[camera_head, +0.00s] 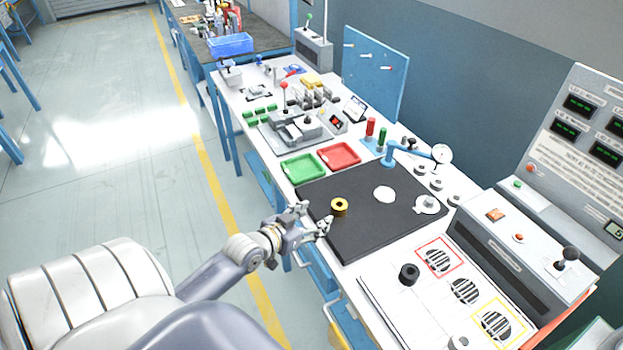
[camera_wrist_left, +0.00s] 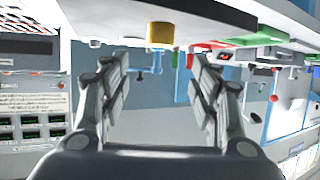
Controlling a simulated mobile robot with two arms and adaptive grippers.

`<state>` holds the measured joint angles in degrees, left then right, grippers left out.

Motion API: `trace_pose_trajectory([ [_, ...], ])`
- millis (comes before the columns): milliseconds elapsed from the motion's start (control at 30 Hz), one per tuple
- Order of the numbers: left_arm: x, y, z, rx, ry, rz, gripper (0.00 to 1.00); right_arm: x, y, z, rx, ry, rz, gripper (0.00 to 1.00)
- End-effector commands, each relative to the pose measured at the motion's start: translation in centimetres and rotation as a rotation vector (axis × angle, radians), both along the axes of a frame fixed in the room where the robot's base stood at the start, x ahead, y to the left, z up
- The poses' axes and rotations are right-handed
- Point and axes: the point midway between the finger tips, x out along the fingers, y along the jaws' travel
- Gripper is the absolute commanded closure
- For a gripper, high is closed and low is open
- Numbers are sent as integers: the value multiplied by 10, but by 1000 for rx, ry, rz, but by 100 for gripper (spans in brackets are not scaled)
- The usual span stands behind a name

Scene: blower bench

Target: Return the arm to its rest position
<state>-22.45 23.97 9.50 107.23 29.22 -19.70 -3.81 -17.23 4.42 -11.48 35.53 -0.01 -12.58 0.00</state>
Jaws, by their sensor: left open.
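My left gripper (camera_head: 313,219) is open at the front edge of the bench, beside the black mat (camera_head: 362,235). In the left wrist view its two fingers (camera_wrist_left: 160,85) are spread with nothing between them. A brass ring (camera_head: 339,207) stands on the mat, a short way beyond the fingertips and apart from them. It also shows in the left wrist view as a yellow cylinder (camera_wrist_left: 160,35), past the fingers. My left arm (camera_head: 215,272) reaches in from the lower left. My right gripper is not in view.
A green tray (camera_head: 302,168) and a red tray (camera_head: 339,155) lie behind the mat. A dial gauge stand (camera_head: 400,158) and a white disc (camera_head: 384,194) are to the right. A control box (camera_head: 515,255) stands at the right. The floor (camera_head: 110,190) left of the bench is clear.

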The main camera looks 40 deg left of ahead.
Motion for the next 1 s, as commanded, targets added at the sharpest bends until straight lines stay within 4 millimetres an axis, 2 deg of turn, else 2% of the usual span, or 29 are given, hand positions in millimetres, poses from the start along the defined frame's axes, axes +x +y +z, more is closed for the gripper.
trace_pose_trajectory([
  [467, 0, 0, 0, 0, -1, 0, 43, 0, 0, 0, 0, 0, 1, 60],
  [567, -2, -5, -2, 0, 12, -6, 43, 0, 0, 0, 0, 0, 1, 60],
  [667, -12, -26, -11, 0, 73, -35, 43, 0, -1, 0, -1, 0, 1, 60],
  [767, -35, -63, -27, 7, 191, -84, 43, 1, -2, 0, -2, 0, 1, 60],
  [900, -84, -116, -41, 37, 397, -147, 43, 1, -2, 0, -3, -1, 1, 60],
  [1000, -117, -138, -43, 58, 520, -165, 43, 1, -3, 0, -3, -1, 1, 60],
])
